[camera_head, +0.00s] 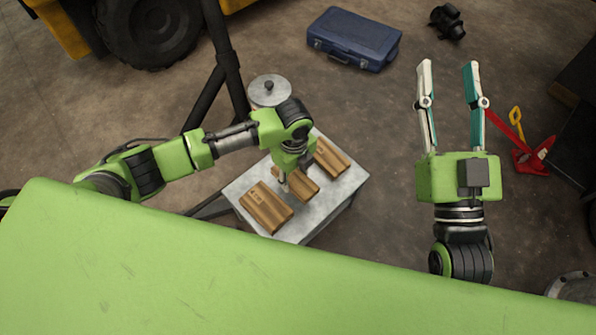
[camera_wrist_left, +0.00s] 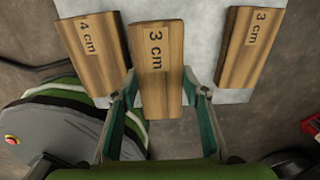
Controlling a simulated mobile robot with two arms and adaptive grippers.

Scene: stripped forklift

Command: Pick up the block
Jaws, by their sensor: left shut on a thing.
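Three wooden blocks are at a small grey table (camera_head: 317,215). The middle block (camera_head: 303,187), marked "3 cm" in the left wrist view (camera_wrist_left: 157,80), is between the fingers of my left gripper (camera_head: 284,181). Those fingers (camera_wrist_left: 158,85) are shut on its two sides. I cannot tell whether it touches the tabletop. In the left wrist view a block marked "4 cm" (camera_wrist_left: 97,58) lies to its left, and another marked "3 cm" (camera_wrist_left: 246,50) lies to its right. My right gripper (camera_head: 448,64) is open and empty, with fingers wide apart, right of the table.
A round metal canister (camera_head: 268,88) stands at the table's far side. A blue case (camera_head: 354,39) lies on the floor behind. A red jack (camera_head: 533,157) is at the right, and a dark frame post (camera_head: 228,70) rises left of the canister. Floor between table and right gripper is clear.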

